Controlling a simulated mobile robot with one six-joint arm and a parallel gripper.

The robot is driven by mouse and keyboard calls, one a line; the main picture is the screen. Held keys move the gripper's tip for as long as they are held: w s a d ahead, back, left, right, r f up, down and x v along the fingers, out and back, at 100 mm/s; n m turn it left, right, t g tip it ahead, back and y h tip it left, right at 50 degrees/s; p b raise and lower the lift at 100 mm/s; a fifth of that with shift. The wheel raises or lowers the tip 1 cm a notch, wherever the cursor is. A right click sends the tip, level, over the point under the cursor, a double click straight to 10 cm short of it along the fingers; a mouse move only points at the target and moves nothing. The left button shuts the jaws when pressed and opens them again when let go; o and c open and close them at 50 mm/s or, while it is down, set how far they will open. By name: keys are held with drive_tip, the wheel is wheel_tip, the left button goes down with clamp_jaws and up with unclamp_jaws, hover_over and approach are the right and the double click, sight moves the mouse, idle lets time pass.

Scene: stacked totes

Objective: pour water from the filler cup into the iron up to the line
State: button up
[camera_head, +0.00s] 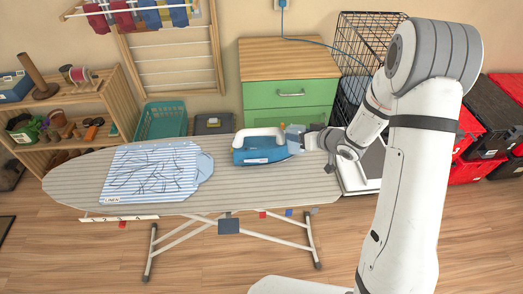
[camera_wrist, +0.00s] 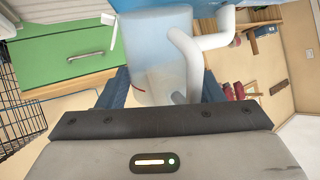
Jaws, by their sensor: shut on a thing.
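The iron (camera_head: 254,154), blue with a white handle, sits on the ironing board right of centre in the head view. The filler cup (camera_head: 294,139) is a small pale blue cup at the iron's right end. My gripper (camera_head: 306,140) is shut on it. In the wrist view the translucent cup (camera_wrist: 150,55) stands between my two blue fingers (camera_wrist: 165,88), with a small red mark low on its side. A bent white tube lies across its right side; I cannot tell whose part it is. The iron's fill line and the water level cannot be made out.
The ironing board (camera_head: 240,188) also bears a striped blue cloth (camera_head: 150,172) at left. Behind it stand a green drawer cabinet (camera_head: 291,95), a teal basket (camera_head: 162,120) and a wire rack (camera_head: 362,50). Red and black totes (camera_head: 483,128) are stacked at right.

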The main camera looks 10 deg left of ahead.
drive_tip(key=shift+w+a+r+m+g+h+p, duration=0.15)
drive_tip(key=shift+g+h+p, duration=0.25)
drive_tip(key=shift+p, duration=1.65)
drive_tip(key=shift+w+m+g+h+p, duration=0.15)
drive_tip(key=shift+g+p, duration=0.45)
drive_tip(key=shift+p, duration=1.4)
idle(1.0)
drive_tip(key=shift+w+a+f+g+h, duration=0.1)
drive_tip(key=shift+w+f+g+h, duration=0.1)
drive_tip(key=shift+g+h, duration=0.45)
idle(2.3)
